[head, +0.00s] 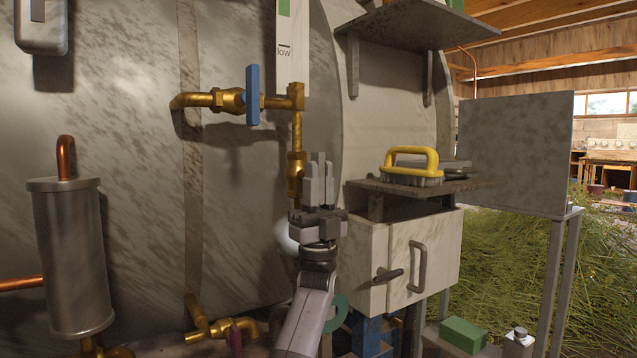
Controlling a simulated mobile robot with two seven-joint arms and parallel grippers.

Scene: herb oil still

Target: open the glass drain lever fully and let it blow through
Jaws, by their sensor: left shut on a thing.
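The gauge glass housing (291,45), marked "low", stands upright on the boiler front. Below it, a brass drain pipe (297,130) runs down to a brass drain valve (295,168). My left gripper (318,168) is at this valve, its fingers pointing up and close together, shut on the glass drain lever. The lever itself is hidden behind the fingers, so its angle cannot be seen. No steam or water shows at the drain. A blue lever (253,95) stands upright on the horizontal brass pipe at left. My right gripper is not in view.
A white box (440,250) with a handle is close to the right of my gripper. A yellow-handled brush (412,160) rests above it. A metal cylinder (70,255) stands at left. A dark red lever (236,338) is on the low brass pipe.

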